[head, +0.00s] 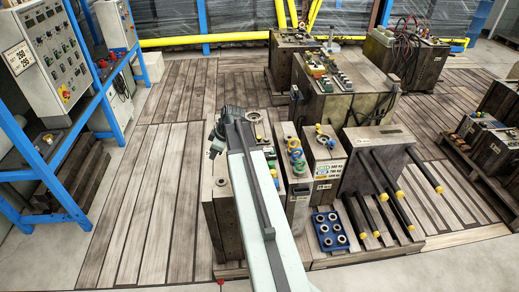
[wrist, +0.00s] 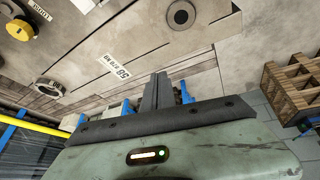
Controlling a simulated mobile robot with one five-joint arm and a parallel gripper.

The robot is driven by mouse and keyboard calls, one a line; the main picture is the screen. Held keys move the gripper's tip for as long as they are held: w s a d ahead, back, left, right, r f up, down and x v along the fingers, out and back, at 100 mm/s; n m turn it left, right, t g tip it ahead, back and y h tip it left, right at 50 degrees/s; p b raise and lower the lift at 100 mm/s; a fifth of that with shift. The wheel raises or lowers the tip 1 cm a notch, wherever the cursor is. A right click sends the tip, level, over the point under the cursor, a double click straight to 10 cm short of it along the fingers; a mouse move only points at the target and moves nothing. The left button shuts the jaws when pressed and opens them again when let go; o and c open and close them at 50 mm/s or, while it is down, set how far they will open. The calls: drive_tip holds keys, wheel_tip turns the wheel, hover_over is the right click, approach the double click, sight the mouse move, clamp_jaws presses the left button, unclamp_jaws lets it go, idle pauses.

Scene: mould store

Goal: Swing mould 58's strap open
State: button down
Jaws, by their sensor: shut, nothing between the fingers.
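Mould 58 shows in the wrist view as a large grey, worn block with a white label (wrist: 117,68) reading 58, upside down there. My gripper (wrist: 158,90) is shut and empty, its dark fingers together just beside the label; I cannot tell whether they touch the block. In the head view my gripper (head: 232,118) is over the row of grey moulds, and my arm hides part of the moulds beneath. I cannot make out the strap for certain in either view.
A blue tray with rings (head: 330,230) lies right of my arm, near long dark bars with yellow ends (head: 372,206). A larger mould (head: 340,100) stands behind. A control cabinet (head: 45,60) on a blue frame stands left. Plank floor (head: 150,190) is clear left of the moulds.

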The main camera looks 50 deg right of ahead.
drive_tip(key=s+d+n+t+h+b, duration=0.1)
drive_tip(key=s+d+n+t, duration=0.15)
drive_tip(key=d, duration=1.45)
drive_tip(key=h, duration=0.1)
approach(258, 143)
drive_tip(key=shift+m, duration=0.25)
drive_tip(key=s+a+r, duration=0.2)
drive_tip(key=shift+s+r+b, duration=0.25)
drive_tip(key=shift+r+b, duration=0.05)
drive_tip(key=shift+f, duration=0.15)
drive_tip(key=b+x, duration=0.8)
drive_tip(key=x, duration=0.2)
drive_tip(key=shift+a, duration=0.1)
drive_tip(key=shift+w, duration=0.1)
